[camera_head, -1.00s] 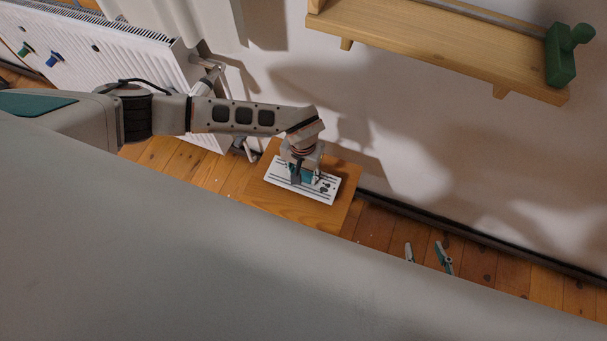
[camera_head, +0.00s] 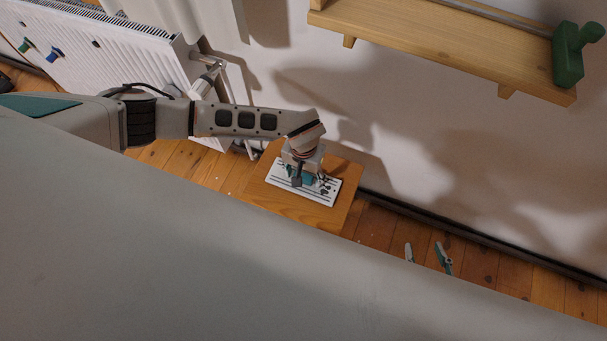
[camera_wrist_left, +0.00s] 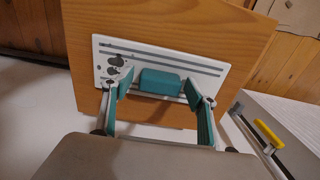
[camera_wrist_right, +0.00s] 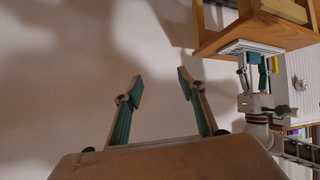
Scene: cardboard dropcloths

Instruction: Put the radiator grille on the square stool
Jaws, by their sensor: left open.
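The radiator grille, a white slotted plate with dark blotches at one end (camera_head: 326,195), lies flat on the wooden square stool (camera_head: 285,207). In the left wrist view the grille (camera_wrist_left: 205,68) rests on the stool top (camera_wrist_left: 180,22), with a teal block (camera_wrist_left: 160,83) at its middle. My left gripper (camera_head: 302,182) is right over the grille; its fingers (camera_wrist_left: 156,92) are spread apart on either side of the teal block. My right gripper (camera_wrist_right: 160,85) is open and empty; its fingertips (camera_head: 425,256) also show low in the head view, away from the stool.
A white radiator (camera_head: 110,50) stands left of the stool against the wall. A wooden shelf (camera_head: 440,45) with a green object (camera_head: 570,60) is at the upper right. Wooden floor (camera_head: 385,225) is free right of the stool.

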